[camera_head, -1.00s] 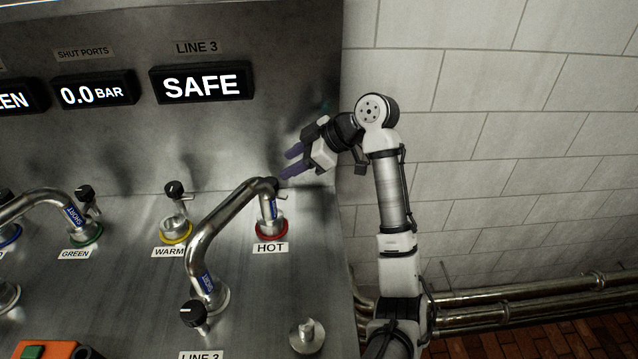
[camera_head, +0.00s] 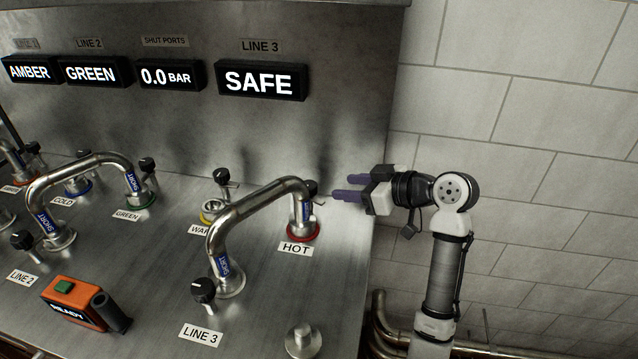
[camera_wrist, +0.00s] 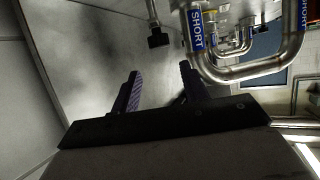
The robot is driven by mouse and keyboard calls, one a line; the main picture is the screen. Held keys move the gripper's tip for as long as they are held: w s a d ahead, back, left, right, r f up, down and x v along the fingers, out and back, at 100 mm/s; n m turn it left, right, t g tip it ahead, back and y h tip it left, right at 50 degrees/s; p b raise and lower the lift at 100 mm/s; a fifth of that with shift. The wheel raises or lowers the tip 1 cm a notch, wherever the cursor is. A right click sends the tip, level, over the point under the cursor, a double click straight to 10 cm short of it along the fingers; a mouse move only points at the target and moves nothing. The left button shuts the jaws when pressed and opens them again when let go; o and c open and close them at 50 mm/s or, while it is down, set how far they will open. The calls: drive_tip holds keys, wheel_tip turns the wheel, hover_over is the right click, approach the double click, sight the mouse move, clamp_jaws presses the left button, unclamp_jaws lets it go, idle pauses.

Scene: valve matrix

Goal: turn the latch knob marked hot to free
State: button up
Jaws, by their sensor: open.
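The black latch knob (camera_head: 312,187) at the port marked hot stands behind the top of the short pipe's right end. A small metal lever sticks out to its right. The HOT label (camera_head: 295,249) is in front of the red-ringed port (camera_head: 303,232). My gripper (camera_head: 338,191) is open and empty, just right of the knob, its purple fingers pointing left at it. In the wrist view a dark knob (camera_wrist: 158,40), apparently this one, lies ahead of the gap between my fingers (camera_wrist: 160,74). I see no contact. The knob's pointer mark cannot be read.
The bent short pipe (camera_head: 245,212) joins the LINE 3 port to the hot port, close to the knob. The LINE 3 knob (camera_head: 203,290) stands in front. The display (camera_head: 261,84) reads SAFE. An orange READY box (camera_head: 75,300) sits at front left. A tiled wall is at right.

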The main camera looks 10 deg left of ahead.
sight(311, 185)
drive_tip(key=p+x, duration=0.2)
drive_tip(key=x, duration=0.8)
drive_tip(key=shift+a+f+p, duration=0.1)
drive_tip(key=shift+a+p, duration=0.1)
drive_tip(key=shift+p, duration=0.1)
